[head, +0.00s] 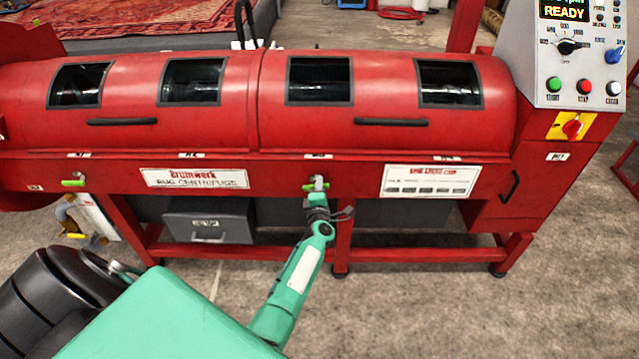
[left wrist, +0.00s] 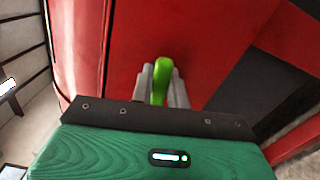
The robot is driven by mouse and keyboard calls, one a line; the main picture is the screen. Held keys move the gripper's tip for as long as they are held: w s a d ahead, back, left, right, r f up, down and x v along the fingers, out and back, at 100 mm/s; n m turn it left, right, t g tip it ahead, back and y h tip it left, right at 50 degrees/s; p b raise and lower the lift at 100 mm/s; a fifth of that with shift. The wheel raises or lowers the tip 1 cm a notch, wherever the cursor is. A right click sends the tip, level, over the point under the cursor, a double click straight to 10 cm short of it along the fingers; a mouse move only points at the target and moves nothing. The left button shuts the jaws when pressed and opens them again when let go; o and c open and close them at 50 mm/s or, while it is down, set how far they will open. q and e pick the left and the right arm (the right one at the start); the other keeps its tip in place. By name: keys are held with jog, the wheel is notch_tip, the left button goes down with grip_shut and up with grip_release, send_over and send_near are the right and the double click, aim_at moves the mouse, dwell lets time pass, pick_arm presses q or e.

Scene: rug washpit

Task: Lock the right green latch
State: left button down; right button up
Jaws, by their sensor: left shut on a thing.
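The right green latch (head: 308,188) sits on the front of the red rug centrifuge, below the middle of its lid; part of it is hidden by my gripper. My left gripper (head: 318,196) reaches up to it from below and is shut on it. In the left wrist view, the latch's green handle (left wrist: 161,70) stands between the two grey fingers (left wrist: 162,88). The left green latch (head: 73,182) is at the far left of the same red front, with no gripper near it. My right gripper is not in view.
The red centrifuge (head: 226,130) has windows and two black lid handles. A control panel (head: 575,60) reading READY stands at the right. A grey drawer box (head: 209,222) is under the machine. The carpeted floor (head: 430,310) at the front right is clear.

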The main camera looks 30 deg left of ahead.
pick_arm(q)
jog(key=shift+f+m+p, duration=0.15)
jog(key=shift+m+p, duration=0.2)
jog(key=shift+m, duration=0.55)
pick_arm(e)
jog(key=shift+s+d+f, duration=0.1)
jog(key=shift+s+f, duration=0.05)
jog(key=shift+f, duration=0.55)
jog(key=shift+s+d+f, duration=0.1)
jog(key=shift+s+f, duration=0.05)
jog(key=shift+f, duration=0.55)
pick_arm(q)
jog(key=c, duration=1.4)
grip_release()
jog(key=shift+d, duration=0.1)
jog(key=shift+o, duration=0.2)
